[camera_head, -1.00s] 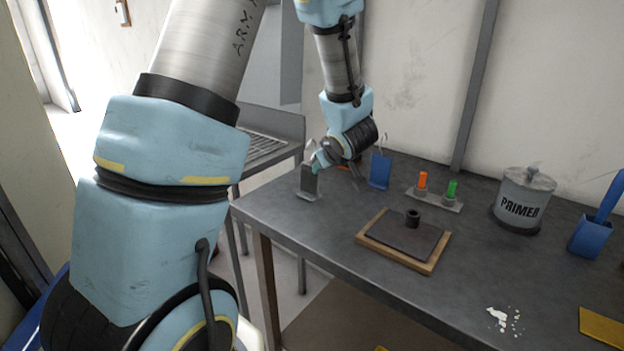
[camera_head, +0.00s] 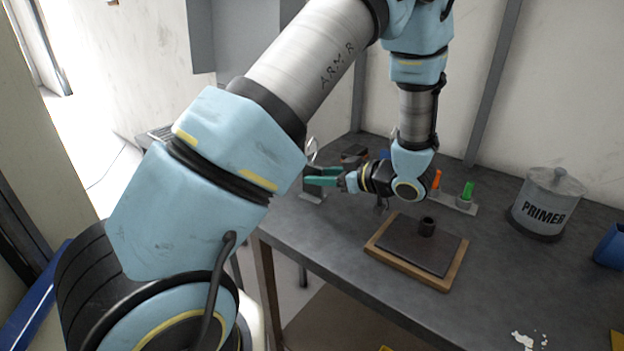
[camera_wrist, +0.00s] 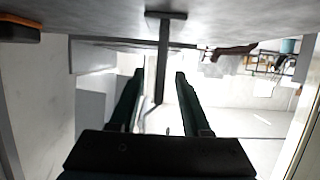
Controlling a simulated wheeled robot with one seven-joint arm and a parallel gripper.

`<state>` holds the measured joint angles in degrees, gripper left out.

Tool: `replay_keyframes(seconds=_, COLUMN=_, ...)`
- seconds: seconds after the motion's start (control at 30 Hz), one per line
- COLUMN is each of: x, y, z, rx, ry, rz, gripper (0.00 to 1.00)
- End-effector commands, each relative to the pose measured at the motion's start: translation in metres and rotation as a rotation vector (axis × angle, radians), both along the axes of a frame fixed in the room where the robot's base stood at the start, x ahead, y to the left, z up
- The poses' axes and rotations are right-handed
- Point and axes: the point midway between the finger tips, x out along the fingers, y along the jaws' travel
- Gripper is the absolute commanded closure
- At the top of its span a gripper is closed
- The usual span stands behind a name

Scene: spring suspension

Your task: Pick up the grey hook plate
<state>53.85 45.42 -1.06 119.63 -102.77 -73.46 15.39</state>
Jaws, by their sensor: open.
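The grey hook plate (camera_head: 312,194) stands upright on its small foot near the table's far left corner, its thin hook rising at the top. In the wrist view, which is upside down, the plate (camera_wrist: 162,62) shows edge-on as a narrow post. My gripper (camera_head: 307,176) lies level at the plate, its teal fingers covering part of it in the head view. The gripper (camera_wrist: 159,76) is open in the wrist view, and the plate appears between its two fingers. No contact can be made out.
Orange (camera_head: 436,180) and green (camera_head: 467,191) pegs, a primer can (camera_head: 547,203) and a blue container (camera_head: 611,247) stand further right. My wrist mostly hides a blue plate.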

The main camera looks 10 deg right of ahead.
Motion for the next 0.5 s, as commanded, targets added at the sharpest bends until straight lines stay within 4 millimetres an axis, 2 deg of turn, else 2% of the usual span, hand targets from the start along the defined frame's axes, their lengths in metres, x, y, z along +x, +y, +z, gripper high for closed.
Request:
replay_keyframes(seconds=0.27, x=0.018, y=0.021, z=-0.004, rx=0.003, ry=0.002, rz=0.001, gripper=0.52)
replay_keyframes(seconds=0.5, x=0.037, y=0.038, z=-0.015, rx=0.000, ry=0.000, rz=0.000, gripper=0.52)
